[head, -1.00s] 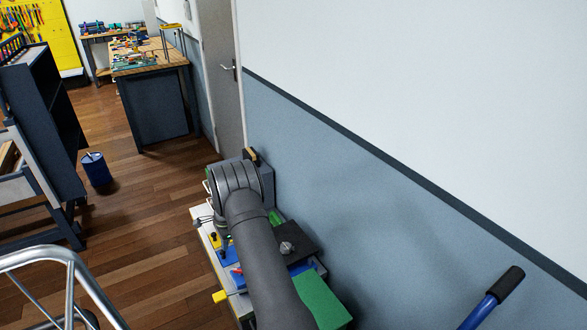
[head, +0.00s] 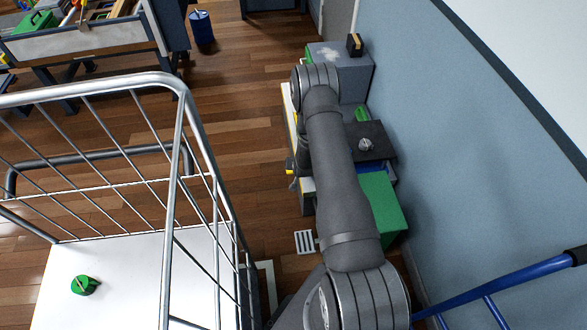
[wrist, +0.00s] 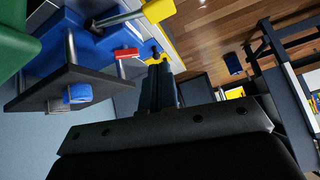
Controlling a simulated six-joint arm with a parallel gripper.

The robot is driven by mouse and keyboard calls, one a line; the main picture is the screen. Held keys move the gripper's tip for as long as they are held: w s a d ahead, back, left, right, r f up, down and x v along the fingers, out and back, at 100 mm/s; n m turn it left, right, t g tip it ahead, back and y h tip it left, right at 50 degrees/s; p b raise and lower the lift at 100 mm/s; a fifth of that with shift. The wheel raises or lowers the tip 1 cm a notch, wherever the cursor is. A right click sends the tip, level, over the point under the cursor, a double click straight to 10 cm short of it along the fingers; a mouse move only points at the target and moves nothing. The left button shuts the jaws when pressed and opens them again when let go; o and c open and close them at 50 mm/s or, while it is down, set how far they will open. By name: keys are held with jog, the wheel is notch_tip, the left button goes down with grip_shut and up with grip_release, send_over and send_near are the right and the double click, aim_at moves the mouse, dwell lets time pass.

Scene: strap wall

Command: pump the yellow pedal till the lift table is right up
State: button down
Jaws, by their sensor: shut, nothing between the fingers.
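The yellow pedal (wrist: 161,12) is at the top of the wrist view, on a grey bar running to a blue body (wrist: 75,38). In the head view a yellow end (head: 290,166) pokes out left of my arm. The lift table appears to be the dark plate (wrist: 40,88), standing off the blue body on metal posts; it also shows in the head view (head: 378,137) with a grey knob on it. My gripper (wrist: 157,72) is shut and empty, below the pedal in the wrist picture and apart from it. In the head view my arm hides it.
A green block (head: 383,203) stands beside the dark plate, and a grey box (head: 340,75) behind it by the wall. A red block (wrist: 127,53) sits near the blue body. A wire-sided trolley (head: 110,285) fills the left foreground. Wooden floor (head: 250,100) is open between.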

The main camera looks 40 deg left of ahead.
jog(key=w+a+f, duration=0.1)
jog(key=f, duration=0.2)
jog(key=w+a+f+n, duration=0.1)
jog(key=a+f, duration=0.1)
jog(key=f, duration=0.1)
jog(key=w+a+f+n+y, duration=0.1)
jog(key=f, duration=0.3)
jog(key=shift+a+t, duration=0.2)
jog(key=shift+t, duration=0.2)
jog(key=shift+f, duration=0.6)
